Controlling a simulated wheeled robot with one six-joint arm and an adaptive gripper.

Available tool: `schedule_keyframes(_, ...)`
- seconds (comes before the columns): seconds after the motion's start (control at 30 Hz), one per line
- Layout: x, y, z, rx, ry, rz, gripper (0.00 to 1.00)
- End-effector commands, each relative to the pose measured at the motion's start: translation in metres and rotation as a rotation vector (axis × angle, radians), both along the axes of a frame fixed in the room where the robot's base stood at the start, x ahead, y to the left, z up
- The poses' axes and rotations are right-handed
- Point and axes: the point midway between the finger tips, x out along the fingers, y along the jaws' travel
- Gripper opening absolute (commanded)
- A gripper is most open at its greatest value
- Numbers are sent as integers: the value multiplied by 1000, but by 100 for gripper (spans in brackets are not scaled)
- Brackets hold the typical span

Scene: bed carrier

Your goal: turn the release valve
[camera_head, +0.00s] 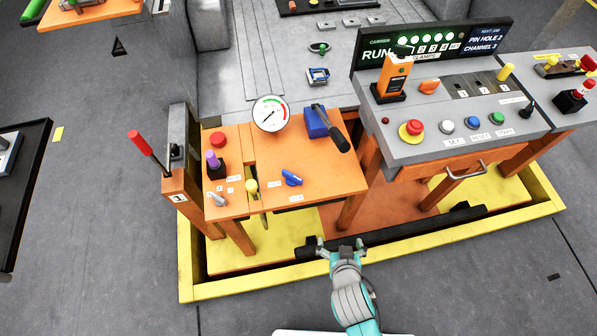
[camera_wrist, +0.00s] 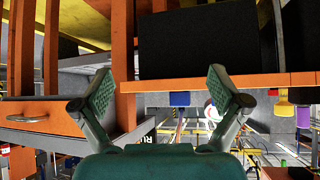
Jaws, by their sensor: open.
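A small blue valve handle (camera_head: 292,178) lies on the orange table top (camera_head: 325,180), near its front edge, with a small white label before it. The label is too small to read. My gripper (camera_head: 341,246) is open and empty, in front of the table and to the right of the handle, apart from it. In the wrist view my gripper (camera_wrist: 163,95) shows its two fingers spread with nothing between them. A blue part (camera_wrist: 180,98) shows past the table edge there; I cannot tell if it is the handle.
A round gauge (camera_head: 270,113), a blue box with a black lever (camera_head: 317,122), a yellow knob (camera_head: 252,187) and a purple knob (camera_head: 213,161) share the table. The control console (camera_head: 455,125) stands to the right. A yellow frame (camera_head: 240,285) surrounds the table legs.

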Motion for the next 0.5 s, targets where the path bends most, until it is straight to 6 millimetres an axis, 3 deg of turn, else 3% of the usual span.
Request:
schedule_keyframes(0.27,43,34,7,-19,29,-72,98)
schedule_keyframes(0.5,85,86,33,-33,48,-206,98)
